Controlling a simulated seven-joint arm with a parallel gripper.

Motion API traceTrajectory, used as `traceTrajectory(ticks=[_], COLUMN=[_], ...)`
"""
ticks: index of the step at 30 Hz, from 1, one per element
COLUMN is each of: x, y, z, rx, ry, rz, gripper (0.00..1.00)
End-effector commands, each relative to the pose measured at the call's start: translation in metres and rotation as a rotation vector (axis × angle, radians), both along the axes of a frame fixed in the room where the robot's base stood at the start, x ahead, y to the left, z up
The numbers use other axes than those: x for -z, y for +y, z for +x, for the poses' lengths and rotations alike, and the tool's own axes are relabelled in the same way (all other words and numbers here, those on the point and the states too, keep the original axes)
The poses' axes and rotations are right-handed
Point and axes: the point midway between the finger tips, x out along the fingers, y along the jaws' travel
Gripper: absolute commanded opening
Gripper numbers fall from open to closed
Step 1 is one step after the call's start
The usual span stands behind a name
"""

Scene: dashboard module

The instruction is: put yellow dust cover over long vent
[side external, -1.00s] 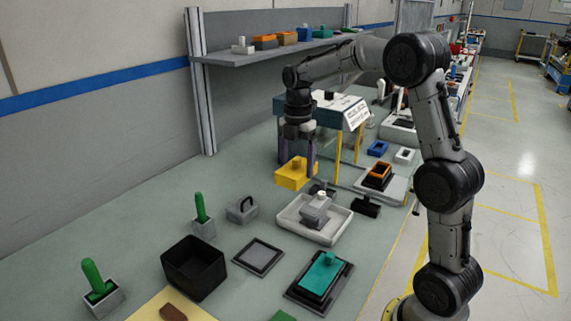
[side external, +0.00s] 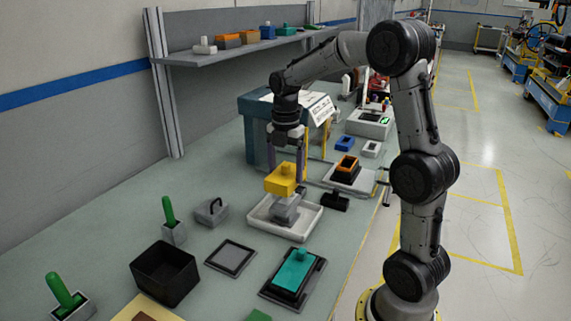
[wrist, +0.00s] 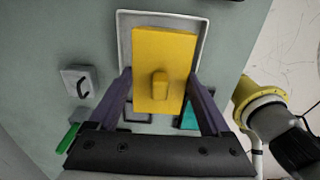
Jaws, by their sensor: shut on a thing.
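The yellow dust cover (side external: 281,181) is a block with a small knob on top. My gripper (side external: 285,174) is shut on it, with one finger on each side. In the wrist view, the yellow cover (wrist: 148,55) lies between the two fingers of my gripper (wrist: 158,80). It is over the white tray (side external: 260,229), directly above a grey stepped part (side external: 286,212) in the tray. I cannot tell whether the cover touches that part. The cover hides what is under it in the wrist view. I cannot tell which part is the long vent.
A teal block on a dark base (side external: 293,270), a grey framed plate (side external: 230,256) and a black open box (side external: 165,270) stand nearer the camera. A grey handled block (side external: 211,212) is left of the tray. A small black block (side external: 335,202) sits to its right.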

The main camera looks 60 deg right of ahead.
Motion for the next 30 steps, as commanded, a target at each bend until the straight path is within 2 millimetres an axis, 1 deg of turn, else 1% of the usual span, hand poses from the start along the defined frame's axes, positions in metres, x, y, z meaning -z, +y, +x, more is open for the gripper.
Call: traceTrajectory(ticks=[6, 13, 19, 30], x=[0.020, 0.034, 0.039, 0.039], y=[0.000, 0.000, 0.000, 0.000], z=[0.000, 0.000, 0.000, 0.000], rx=[0.000, 0.000, 0.000, 0.000], ry=[0.002, 0.001, 0.000, 0.000], rz=[0.001, 0.000, 0.000, 0.000], gripper=[0.28, 0.28, 0.28, 0.28])
